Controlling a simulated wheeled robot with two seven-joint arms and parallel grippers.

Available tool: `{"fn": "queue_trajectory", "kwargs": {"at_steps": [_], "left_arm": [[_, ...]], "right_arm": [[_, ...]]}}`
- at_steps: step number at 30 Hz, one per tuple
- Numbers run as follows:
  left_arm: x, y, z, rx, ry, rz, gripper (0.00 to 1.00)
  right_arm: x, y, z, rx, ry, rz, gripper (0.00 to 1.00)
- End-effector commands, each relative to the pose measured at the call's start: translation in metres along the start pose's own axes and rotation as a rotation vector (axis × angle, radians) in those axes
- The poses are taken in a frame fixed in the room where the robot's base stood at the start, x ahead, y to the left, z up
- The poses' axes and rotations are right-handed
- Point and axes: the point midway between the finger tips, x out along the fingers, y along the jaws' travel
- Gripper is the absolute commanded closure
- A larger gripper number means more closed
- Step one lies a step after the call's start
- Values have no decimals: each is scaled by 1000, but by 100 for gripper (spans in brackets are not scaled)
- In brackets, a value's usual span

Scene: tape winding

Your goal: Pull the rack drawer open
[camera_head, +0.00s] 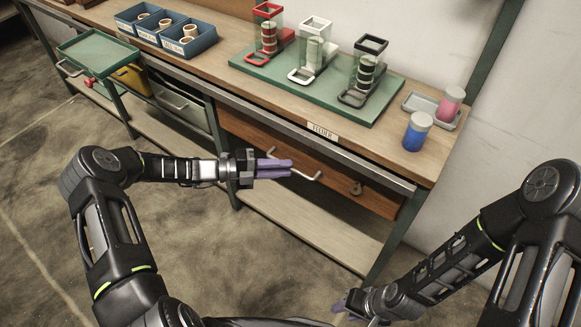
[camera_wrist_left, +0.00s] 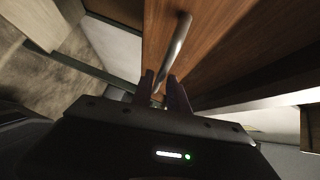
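The wooden drawer (camera_head: 262,143) sits under the bench top, flush with the frame as far as I can see. Its pale bar handle (camera_head: 308,178) is on the front, and also crosses the left wrist view (camera_wrist_left: 178,42). My left gripper (camera_head: 290,169) is at the left end of the handle, its purple fingers close together. In the left wrist view the handle's near end appears between the fingertips (camera_wrist_left: 160,80); whether they press on it is unclear. My right gripper (camera_head: 343,305) is low at the bottom, away from the drawer, its fingers partly hidden.
A round knob or lock (camera_head: 355,188) is on the drawer front's right. A green mat (camera_head: 268,75) with several stands, a grey tray (camera_head: 418,103) and a blue jar (camera_head: 416,131) are on the bench. A green tray (camera_head: 98,52) juts out at left. A lower shelf (camera_head: 310,225) runs below.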

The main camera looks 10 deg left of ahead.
Motion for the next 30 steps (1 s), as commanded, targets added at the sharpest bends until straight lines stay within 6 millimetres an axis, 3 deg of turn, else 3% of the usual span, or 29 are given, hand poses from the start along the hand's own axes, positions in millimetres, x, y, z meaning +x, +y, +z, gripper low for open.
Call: {"fn": "queue_trajectory", "kwargs": {"at_steps": [6,15,23,30], "left_arm": [[24,0,0,0,0,0,80],[27,0,0,1,-1,1,80],[27,0,0,1,-1,1,100],[27,0,0,1,-1,1,100]], "right_arm": [[0,0,0,0,0,0,64],[0,0,0,0,0,0,64],[0,0,0,0,0,0,64],[0,0,0,0,0,0,64]]}}
